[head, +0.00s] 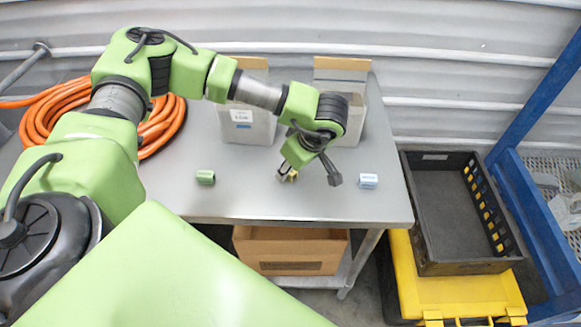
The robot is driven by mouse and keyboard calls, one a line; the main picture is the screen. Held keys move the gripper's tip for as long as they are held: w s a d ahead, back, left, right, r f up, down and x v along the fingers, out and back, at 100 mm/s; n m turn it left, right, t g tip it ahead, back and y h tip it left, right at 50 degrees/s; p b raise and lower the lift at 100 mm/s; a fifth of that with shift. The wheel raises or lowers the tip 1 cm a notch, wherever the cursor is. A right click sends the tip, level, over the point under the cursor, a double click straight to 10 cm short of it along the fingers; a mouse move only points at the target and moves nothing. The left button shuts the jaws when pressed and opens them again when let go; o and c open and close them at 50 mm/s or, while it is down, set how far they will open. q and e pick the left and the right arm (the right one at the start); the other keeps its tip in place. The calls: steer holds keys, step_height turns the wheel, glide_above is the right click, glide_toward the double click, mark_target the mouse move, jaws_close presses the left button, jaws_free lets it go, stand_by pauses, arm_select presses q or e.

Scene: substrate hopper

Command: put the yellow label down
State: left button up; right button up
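The yellow label (291,176) is a small piece at the tip of my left gripper (288,174), near the front of the grey table. It shows between the fingertips, which look closed about it, and it is mostly hidden by them. The gripper points down; whether the label touches the tabletop is hard to tell. A green label (206,177) stands on the table to the left. A light blue label (368,181) stands to the right. My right gripper is not in view.
Two open boxes, left (247,125) and right (350,117), stand at the table's back. A coiled orange hose (62,112) lies at the left. A black crate (437,180) is beside the table's right edge. The table (250,202) is bare between the labels.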

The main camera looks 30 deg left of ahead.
arm_select(q)
steer(key=b+v, duration=0.3)
steer(key=v, duration=0.9)
steer(key=shift+r, duration=0.15)
